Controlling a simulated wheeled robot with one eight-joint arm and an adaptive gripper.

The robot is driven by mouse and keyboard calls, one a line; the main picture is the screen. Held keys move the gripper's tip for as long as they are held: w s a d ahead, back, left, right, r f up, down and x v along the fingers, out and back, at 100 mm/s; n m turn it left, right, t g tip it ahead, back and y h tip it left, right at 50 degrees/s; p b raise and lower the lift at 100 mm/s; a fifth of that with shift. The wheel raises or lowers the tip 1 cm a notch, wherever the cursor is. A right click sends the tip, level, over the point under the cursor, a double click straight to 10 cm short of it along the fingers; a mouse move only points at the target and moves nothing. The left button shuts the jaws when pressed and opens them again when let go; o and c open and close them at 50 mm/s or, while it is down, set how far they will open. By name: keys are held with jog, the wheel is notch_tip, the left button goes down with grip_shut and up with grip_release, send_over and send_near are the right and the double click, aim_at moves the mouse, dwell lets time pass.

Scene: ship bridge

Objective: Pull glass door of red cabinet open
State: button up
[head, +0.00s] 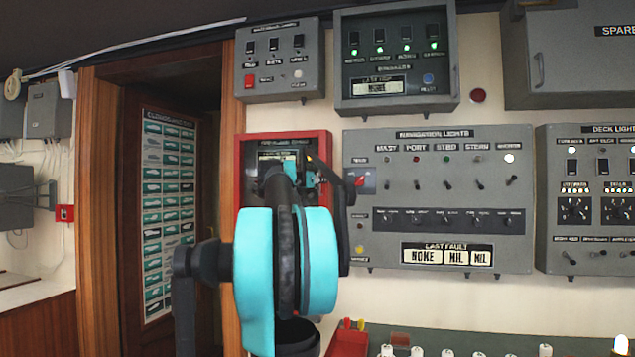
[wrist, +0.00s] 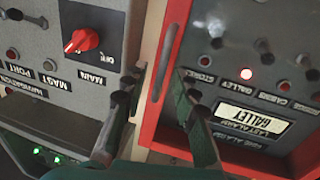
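The red cabinet (head: 284,136) hangs on the wall, mostly hidden behind my arm in the head view. In the wrist view, which is upside down, the red cabinet (wrist: 218,165) fills the right side. Its glass door (wrist: 255,90) appears shut, with a panel of knobs, a lit red lamp and a "GALLEY" display behind it. A slim bar handle (wrist: 164,65) runs along the door's red edge. My gripper (wrist: 158,85) is open, one finger on each side of the handle's line. I cannot tell whether either finger touches it. In the head view my gripper (head: 325,170) is partly hidden.
A grey navigation lights panel (head: 440,190) stands close right of the cabinet; its red knob (wrist: 82,40) is near one finger. Grey boxes (head: 280,60) hang above. A wooden door frame (head: 232,110) is to the left. A counter with a red tray (head: 348,340) lies below.

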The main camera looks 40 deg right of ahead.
grip_shut()
dwell(0.4)
